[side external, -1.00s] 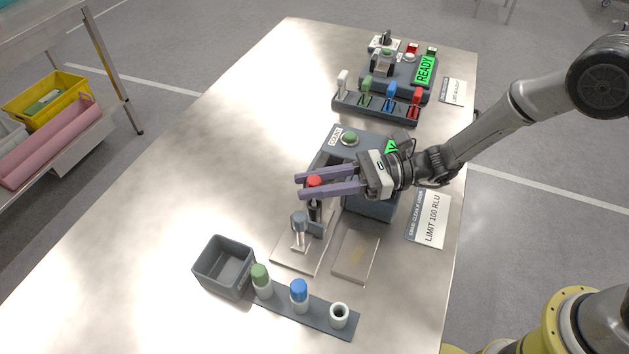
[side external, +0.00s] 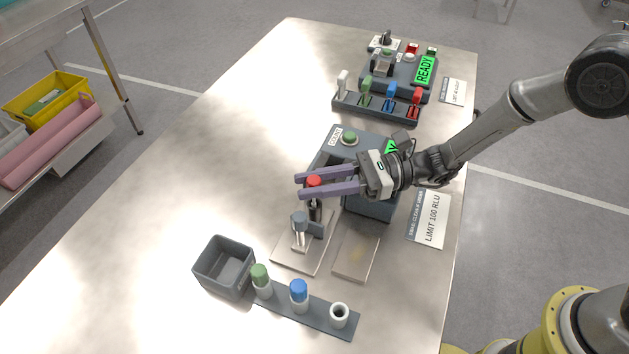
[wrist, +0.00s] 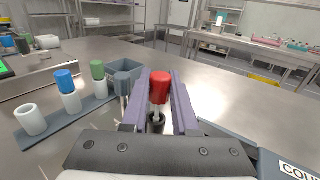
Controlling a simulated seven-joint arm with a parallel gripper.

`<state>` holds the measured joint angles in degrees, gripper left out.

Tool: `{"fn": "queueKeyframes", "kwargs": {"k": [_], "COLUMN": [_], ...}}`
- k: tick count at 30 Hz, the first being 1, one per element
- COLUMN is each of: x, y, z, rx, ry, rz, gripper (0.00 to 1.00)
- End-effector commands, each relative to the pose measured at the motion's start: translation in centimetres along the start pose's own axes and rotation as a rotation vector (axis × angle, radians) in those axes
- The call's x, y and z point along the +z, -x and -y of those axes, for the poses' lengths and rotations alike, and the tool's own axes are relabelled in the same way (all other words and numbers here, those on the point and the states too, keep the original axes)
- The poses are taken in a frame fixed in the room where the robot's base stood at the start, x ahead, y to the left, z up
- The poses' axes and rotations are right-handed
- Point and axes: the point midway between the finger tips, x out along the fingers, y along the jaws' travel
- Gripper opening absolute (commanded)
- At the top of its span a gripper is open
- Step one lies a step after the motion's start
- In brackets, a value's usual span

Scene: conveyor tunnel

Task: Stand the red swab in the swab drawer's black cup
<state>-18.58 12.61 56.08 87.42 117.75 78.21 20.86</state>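The red swab (side external: 314,181) is upright between the fingertips of my gripper (side external: 314,187); the wrist view also shows its red cap (wrist: 160,87). The fingers are close on both sides of the cap and look shut on it. Its pale stem points down into or just over the mouth of the black cup (wrist: 156,122). The cup also shows under the fingers in the side view (side external: 315,212). How deep the stem sits is hidden. A grey-capped post (side external: 299,224) stands beside the cup on a pale plate (side external: 287,254).
A grey device (side external: 370,143) with a green button is behind my gripper. A rack (side external: 320,314) holds green and blue swabs and an empty white holder (side external: 339,316). A grey open box (side external: 223,266) stands left of it. The left table area is clear.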

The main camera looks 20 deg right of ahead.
Motion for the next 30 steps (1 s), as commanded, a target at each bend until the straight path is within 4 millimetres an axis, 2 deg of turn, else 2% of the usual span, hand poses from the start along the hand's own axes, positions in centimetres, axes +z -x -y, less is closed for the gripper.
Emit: {"fn": "queueKeyframes", "kwargs": {"k": [1, 6, 15, 19, 23, 30], "x": [-1.9, -1.9, -1.9, -1.9, -1.6, -1.2], "y": [0.4, 0.4, 0.4, 1.3, 3.4, 8.6], "z": [-0.6, -0.6, -0.6, -0.5, -0.3, -0.1], "rx": [0.0, 0.0, 0.0, -0.003, -0.007, -0.01], "ry": [-0.034, -0.034, -0.035, -0.033, -0.032, -0.024], "rz": [-0.034, -0.034, -0.035, -0.034, -0.03, -0.021], "gripper": [0.31, 0.61, 0.62, 0.62, 0.62, 0.62]}}
